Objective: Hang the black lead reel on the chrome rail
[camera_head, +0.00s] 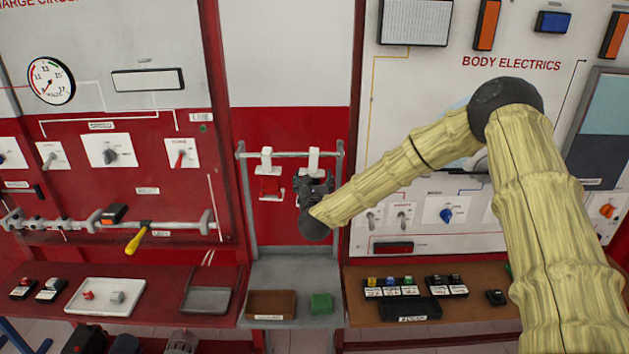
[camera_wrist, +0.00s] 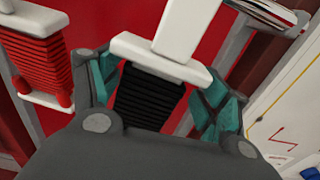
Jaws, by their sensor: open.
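The chrome rail (camera_head: 290,155) runs across the middle bay between the red boards. The black lead reel (camera_wrist: 148,97) shows in the wrist view, with its white top bar and white hanger (camera_wrist: 187,25) rising from it. In the head view that hanger (camera_head: 314,160) reaches the rail, right of the red reel; contact is too small to judge. My gripper (camera_head: 315,188) is at the black reel and hides most of it there. In the wrist view my gripper (camera_wrist: 160,92) is open, with its teal pads on either side of the black reel.
A red reel (camera_head: 270,187) on a white hanger is just left of my gripper, and it also shows in the wrist view (camera_wrist: 38,62). Below are a brown tray (camera_head: 271,317) and a green block (camera_head: 321,304) on a grey shelf. Upright posts flank the bay.

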